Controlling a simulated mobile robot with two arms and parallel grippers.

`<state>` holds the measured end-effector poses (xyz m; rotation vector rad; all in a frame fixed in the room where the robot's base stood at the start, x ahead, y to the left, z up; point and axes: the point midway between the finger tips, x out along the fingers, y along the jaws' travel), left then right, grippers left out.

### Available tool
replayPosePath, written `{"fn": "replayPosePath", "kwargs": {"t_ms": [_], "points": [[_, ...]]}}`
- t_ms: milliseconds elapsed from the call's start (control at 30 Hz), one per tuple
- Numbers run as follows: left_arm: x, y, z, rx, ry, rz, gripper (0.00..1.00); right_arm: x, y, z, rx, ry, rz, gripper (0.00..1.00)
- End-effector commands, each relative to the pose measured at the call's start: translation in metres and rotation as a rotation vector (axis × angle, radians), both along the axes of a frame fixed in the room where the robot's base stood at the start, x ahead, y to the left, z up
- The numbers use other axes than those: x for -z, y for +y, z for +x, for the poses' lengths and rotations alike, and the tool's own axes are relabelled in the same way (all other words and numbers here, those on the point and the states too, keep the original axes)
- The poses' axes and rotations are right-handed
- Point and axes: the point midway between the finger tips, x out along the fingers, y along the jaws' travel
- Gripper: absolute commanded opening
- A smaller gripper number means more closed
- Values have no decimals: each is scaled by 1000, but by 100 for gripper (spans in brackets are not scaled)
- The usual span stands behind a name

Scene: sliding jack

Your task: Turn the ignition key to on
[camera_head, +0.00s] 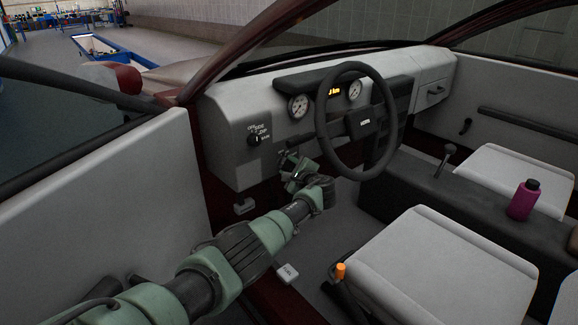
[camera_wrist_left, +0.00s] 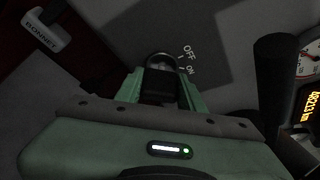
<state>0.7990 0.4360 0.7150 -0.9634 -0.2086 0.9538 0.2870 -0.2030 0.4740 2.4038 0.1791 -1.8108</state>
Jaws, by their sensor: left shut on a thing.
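My left gripper (camera_head: 290,165) reaches in from the left to the lower dashboard, left of the steering wheel (camera_head: 366,122). In the left wrist view the left gripper (camera_wrist_left: 162,78) is shut on the dark head of the ignition key (camera_wrist_left: 159,88), with its green fingers on either side. A round ignition switch (camera_wrist_left: 160,60) shows just beyond the key, with OFF and ON printed to its right. The key's exact angle is too dark to tell. In the head view the gripper hides the key. My right gripper is not in view.
A light switch knob (camera_head: 255,140) sits on the dashboard left of the gripper. A BONNET lever (camera_wrist_left: 45,30) hangs nearby. The steering wheel is close on the right. A grey seat (camera_head: 435,270), gear lever (camera_head: 446,158) and purple bottle (camera_head: 523,200) lie farther right.

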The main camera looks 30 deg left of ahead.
Motion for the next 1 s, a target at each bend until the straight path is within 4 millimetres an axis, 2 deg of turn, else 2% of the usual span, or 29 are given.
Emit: {"fn": "replayPosePath", "kwargs": {"t_ms": [467, 500, 533, 567, 967, 1000], "points": [[2, 0, -1, -1, 13, 3, 0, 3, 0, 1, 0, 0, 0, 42], [2, 0, -1, -1, 13, 3, 49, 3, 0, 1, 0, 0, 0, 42], [2, 0, -1, -1, 13, 3, 58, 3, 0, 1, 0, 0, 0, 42], [2, 0, -1, -1, 13, 3, 60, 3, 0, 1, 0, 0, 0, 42], [-1, -2, -1, 0, 11, 4, 60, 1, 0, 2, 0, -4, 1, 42], [-1, -3, -2, 0, 11, 4, 60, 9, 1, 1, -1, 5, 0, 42]]}}
